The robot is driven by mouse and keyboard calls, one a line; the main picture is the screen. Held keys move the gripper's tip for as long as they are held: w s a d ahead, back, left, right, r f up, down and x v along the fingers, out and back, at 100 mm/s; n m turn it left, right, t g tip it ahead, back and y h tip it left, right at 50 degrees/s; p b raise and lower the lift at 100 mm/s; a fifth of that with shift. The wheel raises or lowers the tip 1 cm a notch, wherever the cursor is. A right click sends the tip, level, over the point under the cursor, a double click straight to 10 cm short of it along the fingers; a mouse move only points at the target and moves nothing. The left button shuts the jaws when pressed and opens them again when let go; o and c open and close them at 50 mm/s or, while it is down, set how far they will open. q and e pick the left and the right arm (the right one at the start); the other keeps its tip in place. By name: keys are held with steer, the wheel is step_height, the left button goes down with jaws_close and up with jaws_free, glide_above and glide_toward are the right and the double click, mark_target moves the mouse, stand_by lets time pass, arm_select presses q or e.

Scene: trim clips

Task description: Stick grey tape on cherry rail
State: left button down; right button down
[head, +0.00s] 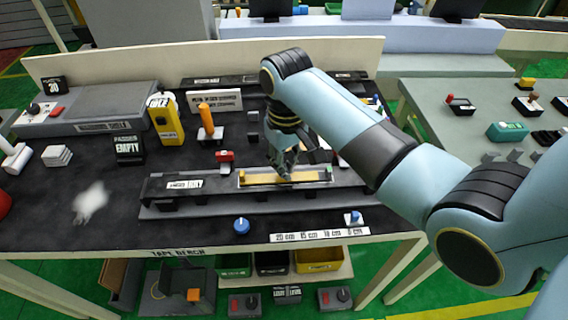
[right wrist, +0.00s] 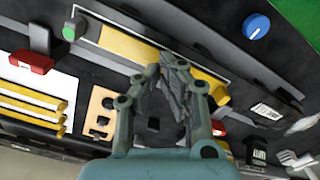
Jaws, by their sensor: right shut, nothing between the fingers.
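My right gripper (head: 283,172) is shut and empty, pointing down over a yellow strip (head: 312,175) in a pale-edged slot of the long dark fixture. The right wrist view shows its closed fingers (right wrist: 176,68) over the same yellow strip (right wrist: 125,44); I cannot tell whether they touch it. I cannot make out any piece of grey tape, and no rail is clearly cherry-coloured. My left gripper is in neither view.
A blue knob (head: 241,226) and a white length scale (head: 305,236) are at the bench front. A yellow box (head: 165,120), an orange-handled tool (head: 207,120) and a black "EMPTY" block (head: 129,148) stand behind left. A white crumpled patch (head: 90,200) lies on clear bench at left.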

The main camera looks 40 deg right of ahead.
steer(key=shift+f+b, duration=0.35)
steer(key=shift+f, duration=0.4)
stand_by(0.5)
steer(key=shift+r, duration=0.1)
stand_by(0.3)
step_height(320, 180, up, 2)
steer(key=shift+r+p, duration=0.1)
steer(key=shift+p, duration=1)
steer(key=shift+r, duration=2.35)
steer(key=shift+f, duration=0.1)
